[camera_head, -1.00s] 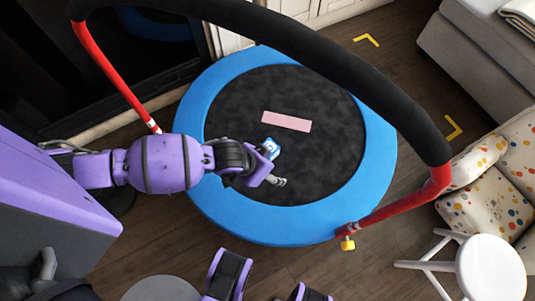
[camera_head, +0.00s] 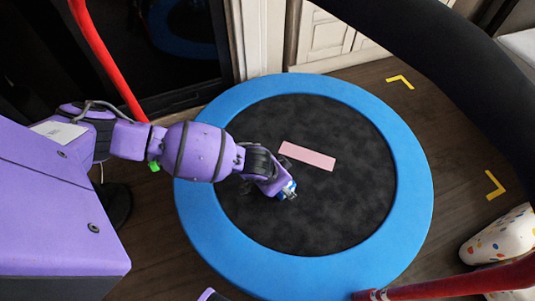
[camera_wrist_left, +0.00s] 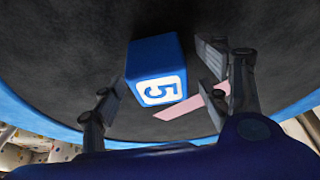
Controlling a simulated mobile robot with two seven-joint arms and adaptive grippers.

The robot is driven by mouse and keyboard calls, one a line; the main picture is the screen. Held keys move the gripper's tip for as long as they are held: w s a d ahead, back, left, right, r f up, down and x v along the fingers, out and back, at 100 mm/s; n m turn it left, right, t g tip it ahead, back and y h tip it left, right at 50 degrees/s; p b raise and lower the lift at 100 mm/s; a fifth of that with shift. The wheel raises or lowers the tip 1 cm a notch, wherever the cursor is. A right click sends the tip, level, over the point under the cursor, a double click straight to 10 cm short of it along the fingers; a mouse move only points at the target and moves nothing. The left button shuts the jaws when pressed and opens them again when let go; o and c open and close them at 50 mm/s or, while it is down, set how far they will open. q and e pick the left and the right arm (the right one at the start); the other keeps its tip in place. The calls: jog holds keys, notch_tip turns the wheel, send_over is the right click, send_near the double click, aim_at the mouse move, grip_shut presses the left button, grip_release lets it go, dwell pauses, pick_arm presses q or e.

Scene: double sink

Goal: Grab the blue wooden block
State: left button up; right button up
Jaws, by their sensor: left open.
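The blue wooden block (camera_head: 289,188) is on the black trampoline bed (camera_head: 330,215), partly hidden by my left gripper in the head view. My left gripper (camera_wrist_left: 160,86) is open, with one finger on each side of the block.
A pink flat strip (camera_head: 307,156) lies on the bed beyond the block. The trampoline's blue rim (camera_head: 408,170) surrounds the bed. A red and black handle bar (camera_head: 440,75) arches across the upper right. The bed right of the block is clear.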

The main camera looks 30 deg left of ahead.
pick_arm(q)
jog(key=shift+w+d+f, duration=0.2)
jog(key=shift+w+f, duration=0.05)
jog(key=shift+w, duration=0.15)
jog(key=shift+r, duration=0.15)
jog(key=c, duration=1.3)
